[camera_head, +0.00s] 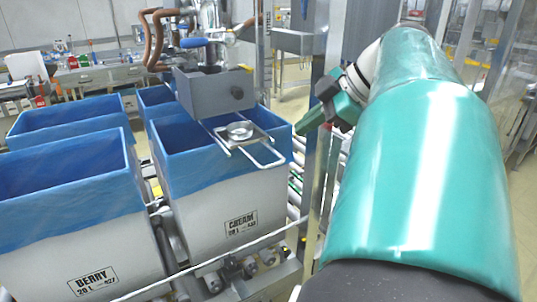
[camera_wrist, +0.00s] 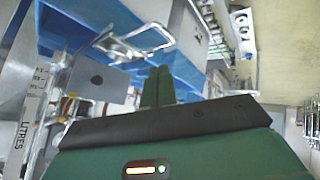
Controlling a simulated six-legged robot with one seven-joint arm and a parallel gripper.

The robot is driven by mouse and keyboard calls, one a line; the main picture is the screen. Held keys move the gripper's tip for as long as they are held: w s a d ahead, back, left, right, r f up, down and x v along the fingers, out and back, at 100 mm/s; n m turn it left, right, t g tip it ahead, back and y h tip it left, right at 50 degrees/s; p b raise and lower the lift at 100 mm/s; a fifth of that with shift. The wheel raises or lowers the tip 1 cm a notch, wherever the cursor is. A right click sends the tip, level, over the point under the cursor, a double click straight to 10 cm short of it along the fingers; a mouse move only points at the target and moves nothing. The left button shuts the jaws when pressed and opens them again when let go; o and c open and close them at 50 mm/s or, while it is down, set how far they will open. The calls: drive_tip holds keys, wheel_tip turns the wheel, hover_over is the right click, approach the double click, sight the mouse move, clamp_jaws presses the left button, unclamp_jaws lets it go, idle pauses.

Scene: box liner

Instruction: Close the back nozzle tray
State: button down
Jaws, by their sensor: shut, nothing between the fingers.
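A metal nozzle tray (camera_head: 240,132) with a wire loop handle juts out from under a grey nozzle housing (camera_head: 215,93), over the blue-lined Cream box. It is pulled out, and a round metal piece sits on it. In the wrist view the tray's wire handle (camera_wrist: 150,36) shows ahead of my fingers, and the grey housing (camera_wrist: 98,78) is at left. My gripper (camera_head: 302,126) is shut and empty, to the right of the tray handle and apart from it. Its two green fingers (camera_wrist: 157,72) lie together in the wrist view. I cannot see a second nozzle tray.
The Cream box (camera_head: 225,215) and the Berry box (camera_head: 75,245) have blue liners and stand on a roller conveyor. More lined boxes (camera_head: 70,115) stand behind. A metal post (camera_head: 318,170) rises near my gripper. A cluttered bench (camera_head: 95,75) is at back left.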

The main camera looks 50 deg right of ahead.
sight(247, 134)
drive_tip(key=s+a+r+n+g, duration=0.1)
drive_tip(key=s+a+n+g, duration=0.15)
drive_tip(key=s, duration=0.25)
drive_tip(key=shift+n+t+h, duration=0.25)
drive_tip(key=shift+n+h, duration=0.05)
drive_tip(key=shift+n, duration=0.05)
drive_tip(key=w+f, duration=0.8)
drive_tip(key=f, duration=0.1)
drive_tip(key=shift+w+a+f, duration=0.1)
drive_tip(key=shift+w, duration=0.05)
drive_tip(key=w+d, duration=0.1)
drive_tip(key=w, duration=0.4)
drive_tip(key=w+d, duration=0.2)
drive_tip(key=w, duration=0.3)
drive_tip(key=w+d, duration=0.1)
drive_tip(key=w, duration=0.5)
drive_tip(key=shift+d, duration=0.3)
drive_tip(key=shift+w+d, duration=0.15)
drive_tip(key=shift+w, duration=0.3)
drive_tip(key=shift+w, duration=0.15)
